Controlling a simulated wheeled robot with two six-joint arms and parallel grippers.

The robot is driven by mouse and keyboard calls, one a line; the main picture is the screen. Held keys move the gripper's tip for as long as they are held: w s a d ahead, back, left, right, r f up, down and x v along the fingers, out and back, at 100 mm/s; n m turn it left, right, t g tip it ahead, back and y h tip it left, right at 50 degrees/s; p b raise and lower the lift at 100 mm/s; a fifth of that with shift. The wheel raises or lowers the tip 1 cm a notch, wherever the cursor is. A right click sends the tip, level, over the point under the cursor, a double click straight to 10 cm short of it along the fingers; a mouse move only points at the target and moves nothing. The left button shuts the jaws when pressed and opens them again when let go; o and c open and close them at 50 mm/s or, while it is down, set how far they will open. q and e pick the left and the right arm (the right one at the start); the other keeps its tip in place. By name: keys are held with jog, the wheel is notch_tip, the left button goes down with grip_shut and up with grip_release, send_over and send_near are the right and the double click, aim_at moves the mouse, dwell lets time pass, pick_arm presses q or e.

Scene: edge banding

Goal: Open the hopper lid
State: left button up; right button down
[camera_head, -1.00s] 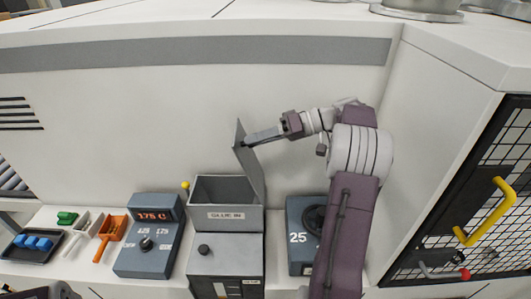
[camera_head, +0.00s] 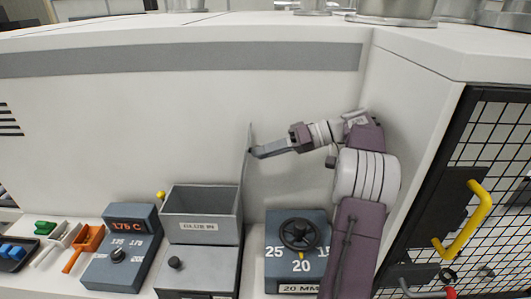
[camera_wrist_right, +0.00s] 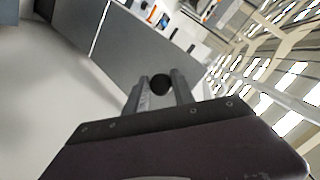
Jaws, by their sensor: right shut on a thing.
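The grey glue hopper (camera_head: 197,226) stands on the counter with its top open and its inside showing. Its thin grey lid (camera_head: 247,175) stands about upright along the hopper's right side. My right gripper (camera_head: 254,152) is shut at the lid's upper edge, reaching in from the right. In the right wrist view, a dark round knob (camera_wrist_right: 160,84) sits between the fingers, with the broad grey lid panel (camera_wrist_right: 150,55) beyond it. My left gripper is not in view.
Left of the hopper is a temperature box (camera_head: 122,250) reading 175 C, with an orange scoop (camera_head: 85,243) beside it. Right of it is a dial box with a black handwheel (camera_head: 300,235). A mesh door with a yellow handle (camera_head: 467,222) is at far right.

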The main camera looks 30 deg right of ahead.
jog(key=shift+f, duration=0.3)
